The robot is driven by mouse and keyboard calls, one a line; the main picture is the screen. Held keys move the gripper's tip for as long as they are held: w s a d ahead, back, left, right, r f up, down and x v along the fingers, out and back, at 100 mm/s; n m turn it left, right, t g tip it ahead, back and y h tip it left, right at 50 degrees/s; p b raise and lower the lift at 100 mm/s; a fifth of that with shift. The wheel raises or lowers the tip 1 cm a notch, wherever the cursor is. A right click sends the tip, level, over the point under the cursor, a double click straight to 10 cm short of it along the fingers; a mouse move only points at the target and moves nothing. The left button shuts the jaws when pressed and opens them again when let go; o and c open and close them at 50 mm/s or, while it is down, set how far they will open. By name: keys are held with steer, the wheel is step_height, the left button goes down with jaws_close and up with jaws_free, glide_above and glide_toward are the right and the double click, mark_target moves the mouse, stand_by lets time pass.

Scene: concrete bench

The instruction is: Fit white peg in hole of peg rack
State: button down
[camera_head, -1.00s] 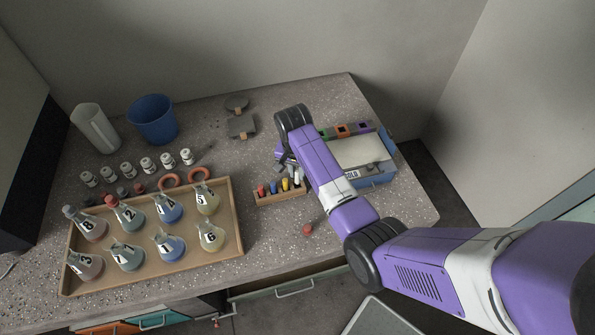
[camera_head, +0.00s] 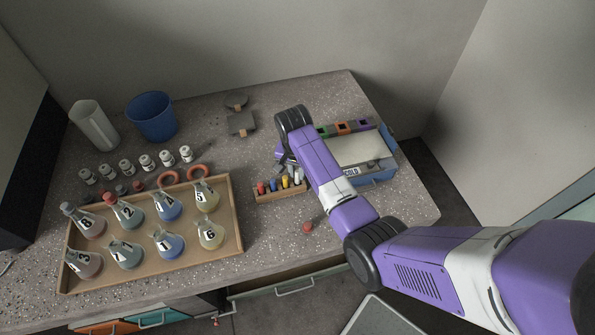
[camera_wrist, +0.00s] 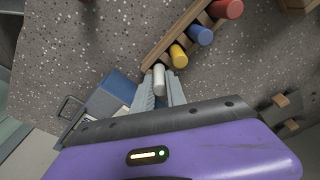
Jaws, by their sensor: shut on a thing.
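The white peg (camera_wrist: 159,80) is between the two fingers of my gripper (camera_wrist: 163,92) in the wrist view, and the jaws are shut on it. The peg rack (camera_wrist: 172,35) is a wooden strip holding a yellow peg (camera_wrist: 178,56), a blue peg (camera_wrist: 201,36) and a red peg (camera_wrist: 229,9). The white peg is at the end of the rack, beside the yellow peg. Its lower end is hidden, so I cannot tell how deep it sits. In the head view the rack (camera_head: 281,194) lies below my gripper (camera_head: 285,160), which is partly hidden by my arm.
A blue box (camera_head: 376,180) with a pale top stands right of the rack. A wooden tray (camera_head: 240,240) of numbered flasks is at the left. A small red ball-like object (camera_head: 308,228) lies in front of the rack. Bare bench shows around it.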

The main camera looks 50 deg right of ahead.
steer(key=shift+f+b, duration=0.6)
steer(key=shift+f, duration=0.45)
steer(key=c, duration=1.3)
jaws_free()
steer(key=shift+s+a+r, duration=0.1)
steer(key=shift+a+r, duration=0.05)
steer(key=shift+r, duration=1.15)
steer(key=shift+a+r, duration=0.15)
steer(key=shift+r, duration=1.2)
steer(key=shift+s+a+r, duration=0.1)
steer(key=shift+a+r, duration=0.05)
steer(key=shift+r, duration=1.15)
